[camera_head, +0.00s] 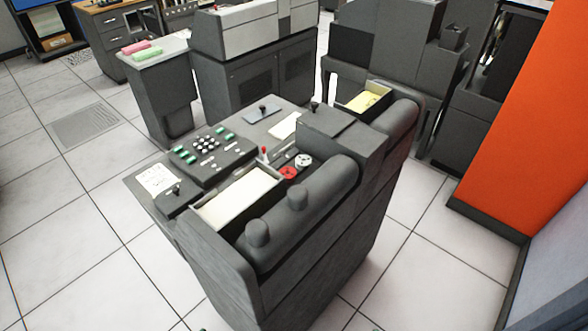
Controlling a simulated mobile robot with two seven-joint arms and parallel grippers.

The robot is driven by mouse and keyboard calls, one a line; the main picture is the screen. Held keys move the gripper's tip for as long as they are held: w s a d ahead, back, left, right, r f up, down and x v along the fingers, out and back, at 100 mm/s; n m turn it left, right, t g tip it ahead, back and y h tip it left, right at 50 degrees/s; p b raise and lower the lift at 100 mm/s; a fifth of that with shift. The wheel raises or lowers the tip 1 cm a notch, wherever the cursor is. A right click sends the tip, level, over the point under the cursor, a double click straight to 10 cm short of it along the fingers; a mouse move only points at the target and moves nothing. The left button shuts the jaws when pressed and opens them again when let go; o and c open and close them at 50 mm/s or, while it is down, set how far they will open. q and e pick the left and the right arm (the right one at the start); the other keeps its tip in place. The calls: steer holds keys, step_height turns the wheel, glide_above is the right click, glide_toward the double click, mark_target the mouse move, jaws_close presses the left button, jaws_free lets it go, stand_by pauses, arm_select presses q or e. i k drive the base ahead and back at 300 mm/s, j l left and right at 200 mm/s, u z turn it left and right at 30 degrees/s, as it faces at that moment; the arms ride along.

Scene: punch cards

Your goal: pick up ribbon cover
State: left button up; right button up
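No part is plainly marked as the ribbon cover. A small blue-grey plate with a dark knob (263,111) lies flat on the far part of the dark grey machine's desk; I cannot tell for sure whether it is the cover. A red spool (289,172) and a white spool (303,160) show uncovered in the middle of the machine, in front of its rounded housing. Neither of my grippers is in view.
The dark grey machine (320,245) stands mid-floor. Its desk holds a keyboard (213,154), a paper sheet (157,179) and an open tray of cards (238,199). A grey stand (157,90) and an orange panel (522,120) stand nearby. Tiled floor is clear at left and front right.

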mark_target(173, 202)
steer(key=j+z, duration=0.2)
steer(key=j, duration=0.45)
steer(key=k+j+z, duration=0.2)
steer(key=j, duration=0.4)
steer(key=j+z, duration=0.5)
steer(key=j, duration=0.45)
steer(key=j+z, duration=0.45)
steer(key=j, duration=0.45)
steer(key=k, duration=0.05)
